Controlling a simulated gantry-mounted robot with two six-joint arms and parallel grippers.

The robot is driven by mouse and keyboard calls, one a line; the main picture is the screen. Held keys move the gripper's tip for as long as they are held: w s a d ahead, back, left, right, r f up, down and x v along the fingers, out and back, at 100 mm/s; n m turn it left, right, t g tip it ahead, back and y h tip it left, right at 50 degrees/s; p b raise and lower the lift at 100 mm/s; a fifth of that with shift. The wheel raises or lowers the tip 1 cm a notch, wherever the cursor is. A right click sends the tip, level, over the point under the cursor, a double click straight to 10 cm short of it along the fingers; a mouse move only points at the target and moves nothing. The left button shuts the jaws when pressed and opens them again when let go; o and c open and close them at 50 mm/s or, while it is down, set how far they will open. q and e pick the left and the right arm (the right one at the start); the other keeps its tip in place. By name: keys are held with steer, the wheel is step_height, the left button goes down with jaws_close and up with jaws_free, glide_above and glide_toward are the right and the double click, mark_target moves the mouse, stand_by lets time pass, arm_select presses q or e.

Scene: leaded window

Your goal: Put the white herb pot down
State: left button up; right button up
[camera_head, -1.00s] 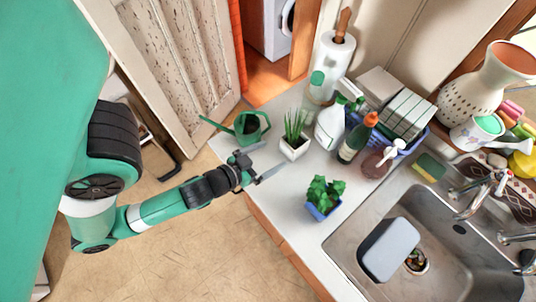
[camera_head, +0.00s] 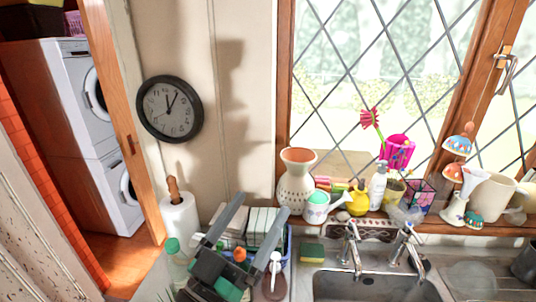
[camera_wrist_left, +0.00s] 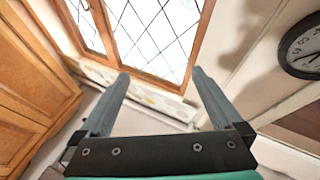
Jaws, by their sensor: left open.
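My left gripper (camera_head: 262,204) is raised above the back of the counter, with its two fingers spread and pointing up. In the left wrist view (camera_wrist_left: 160,73) the fingers are also apart, with nothing between them. The white herb pot does not show clearly in either view now. My right gripper is not in view.
A paper towel roll (camera_head: 179,218), soap bottle (camera_head: 274,275) and yellow-green sponge (camera_head: 312,252) stand around the gripper. The sink (camera_head: 370,286) is to the right. A clock (camera_head: 170,109) hangs on the wall.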

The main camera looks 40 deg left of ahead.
arm_select(q)
steer(key=s+d+r+m+t+h, duration=0.2)
steer(key=d+r+h, duration=0.1)
steer(key=r, duration=0.7)
steer(key=s+d+r+m+t+h, duration=0.2)
steer(key=d+r+t+h, duration=0.1)
steer(key=r, duration=0.7)
steer(key=shift+s+d, duration=0.35)
steer(key=shift+d, duration=0.35)
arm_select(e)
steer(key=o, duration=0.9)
arm_select(q)
steer(key=shift+r, duration=0.1)
